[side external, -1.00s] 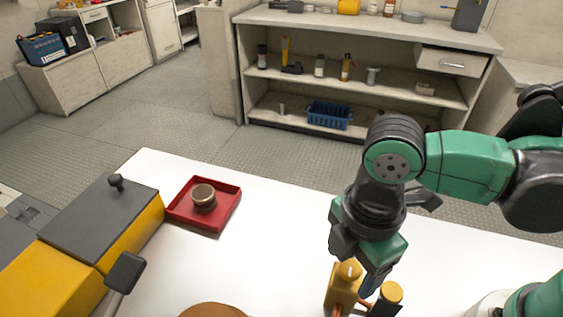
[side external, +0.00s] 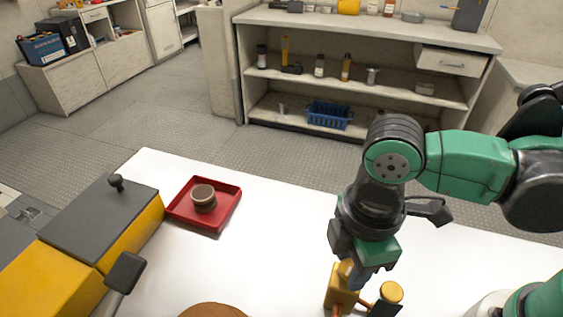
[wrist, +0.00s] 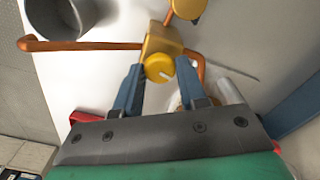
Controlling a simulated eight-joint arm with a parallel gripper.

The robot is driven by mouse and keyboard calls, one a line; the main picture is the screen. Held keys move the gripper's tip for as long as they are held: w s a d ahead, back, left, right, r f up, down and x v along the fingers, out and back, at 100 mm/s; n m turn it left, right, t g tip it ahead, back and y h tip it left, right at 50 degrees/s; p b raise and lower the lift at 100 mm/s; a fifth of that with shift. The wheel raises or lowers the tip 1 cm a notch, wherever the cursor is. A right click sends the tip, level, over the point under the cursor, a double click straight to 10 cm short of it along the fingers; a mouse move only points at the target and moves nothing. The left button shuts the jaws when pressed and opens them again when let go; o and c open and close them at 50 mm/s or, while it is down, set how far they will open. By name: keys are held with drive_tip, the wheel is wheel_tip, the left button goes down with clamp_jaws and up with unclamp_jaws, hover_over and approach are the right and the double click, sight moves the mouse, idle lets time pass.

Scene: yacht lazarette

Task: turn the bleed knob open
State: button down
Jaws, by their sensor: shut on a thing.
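The bleed knob (wrist: 158,67) is a round yellow knob with a pale mark, on a brass-yellow valve block (wrist: 163,38) with copper pipes (wrist: 85,45). In the wrist view my gripper (wrist: 158,72) has its two blue fingers on either side of the knob, shut on it. In the side view my gripper (side external: 368,280) points down at the block (side external: 341,290), and its fingers partly hide the knob. The knob's exact turn angle is hard to tell.
A second yellow round cap (side external: 391,292) stands right beside the block. A red tray (side external: 228,204) with a round metal part (side external: 203,198), a yellow case with a grey lid (side external: 95,220) and a black-headed lever (side external: 125,272) lie left. The white tabletop between is clear.

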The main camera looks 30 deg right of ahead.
sight(351, 265)
drive_tip(key=m, duration=0.5)
drive_tip(key=shift+m, duration=0.3)
drive_tip(key=m, duration=0.5)
drive_tip(key=shift+m, duration=0.3)
drive_tip(key=c, duration=0.5)
unclamp_jaws()
drive_tip(key=shift+r, duration=0.15)
drive_tip(key=shift+r, duration=2.65)
drive_tip(key=shift+d, duration=0.1)
